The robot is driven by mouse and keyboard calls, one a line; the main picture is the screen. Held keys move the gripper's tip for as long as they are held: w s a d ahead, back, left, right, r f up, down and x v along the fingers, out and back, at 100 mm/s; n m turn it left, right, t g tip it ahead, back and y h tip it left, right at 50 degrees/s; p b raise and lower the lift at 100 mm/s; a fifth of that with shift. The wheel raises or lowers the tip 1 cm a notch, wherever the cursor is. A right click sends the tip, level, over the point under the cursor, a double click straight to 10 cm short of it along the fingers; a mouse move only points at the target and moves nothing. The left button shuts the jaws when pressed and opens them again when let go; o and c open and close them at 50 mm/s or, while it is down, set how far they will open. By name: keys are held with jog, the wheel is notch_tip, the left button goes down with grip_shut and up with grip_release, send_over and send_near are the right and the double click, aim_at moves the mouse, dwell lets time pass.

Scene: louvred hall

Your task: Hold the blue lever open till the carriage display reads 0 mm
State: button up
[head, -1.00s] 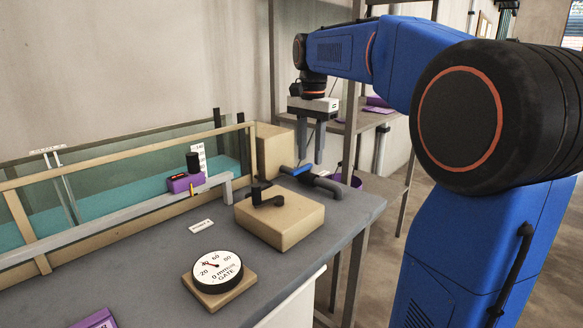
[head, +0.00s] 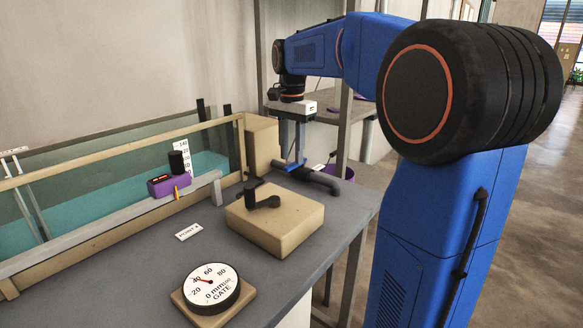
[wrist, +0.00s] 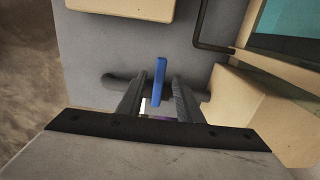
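The blue lever (head: 291,166) sits on the dark pipe (head: 317,178) at the bench's far right end. My gripper (head: 292,158) reaches down over it from above. In the wrist view the blue lever (wrist: 160,80) shows between my gripper's two fingers (wrist: 168,75), which are apart.
A tan block (head: 275,220) with a black crank (head: 262,200) stands in front of the pipe. The glass tank (head: 100,185) holds teal water, with a white scale (head: 182,150). A POINT label (head: 188,231) lies on the grey bench (head: 335,215). A shelf stands behind my arm.

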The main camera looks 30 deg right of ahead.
aim_at(292, 164)
jog(key=shift+f, duration=2.4)
grip_shut()
